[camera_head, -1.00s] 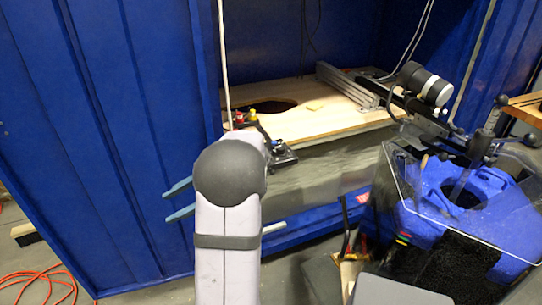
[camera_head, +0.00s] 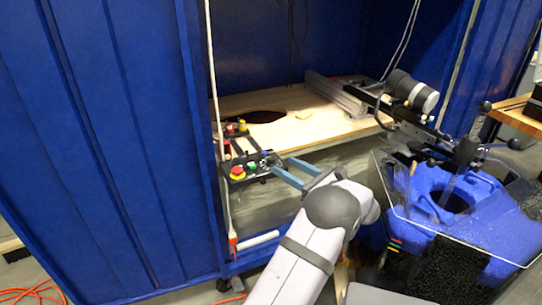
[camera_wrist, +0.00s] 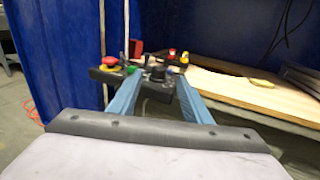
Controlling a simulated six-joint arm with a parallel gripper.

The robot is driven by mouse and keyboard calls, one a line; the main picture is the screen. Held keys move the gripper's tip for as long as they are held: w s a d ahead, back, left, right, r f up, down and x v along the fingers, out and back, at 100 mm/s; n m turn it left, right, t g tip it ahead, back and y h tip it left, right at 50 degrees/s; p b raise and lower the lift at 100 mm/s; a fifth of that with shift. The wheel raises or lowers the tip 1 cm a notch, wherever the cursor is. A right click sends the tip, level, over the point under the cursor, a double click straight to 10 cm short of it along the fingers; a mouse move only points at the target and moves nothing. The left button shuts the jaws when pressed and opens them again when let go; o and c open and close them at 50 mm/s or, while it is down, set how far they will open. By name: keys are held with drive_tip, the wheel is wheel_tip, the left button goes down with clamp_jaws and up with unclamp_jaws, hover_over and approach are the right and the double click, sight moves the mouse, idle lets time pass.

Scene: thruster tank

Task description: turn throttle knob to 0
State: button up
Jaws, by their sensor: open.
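The throttle knob looks to be the dark round knob (camera_wrist: 157,73) on the black control box (camera_wrist: 106,75) in the wrist view. The control box also shows in the head view (camera_head: 245,177), at the front left corner of the wooden deck. My gripper (camera_head: 281,165) has two blue fingers, open and empty, pointing left at the right end of the box. In the wrist view, my gripper (camera_wrist: 158,77) has its fingertips either side of the knob in the picture. I cannot tell whether they touch it. The knob's marking and setting are too small to read.
The box also carries a red button (camera_wrist: 110,62) and a green button (camera_wrist: 130,70). Red and yellow buttons (camera_head: 236,128) stand just behind. Blue walls (camera_head: 110,130) enclose the wooden deck (camera_head: 320,125). A black and silver motor (camera_head: 410,90) stands at right.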

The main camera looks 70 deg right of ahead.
sight(275, 160)
drive_tip(key=shift+x, duration=3.7)
drive_tip(key=c, duration=1.1)
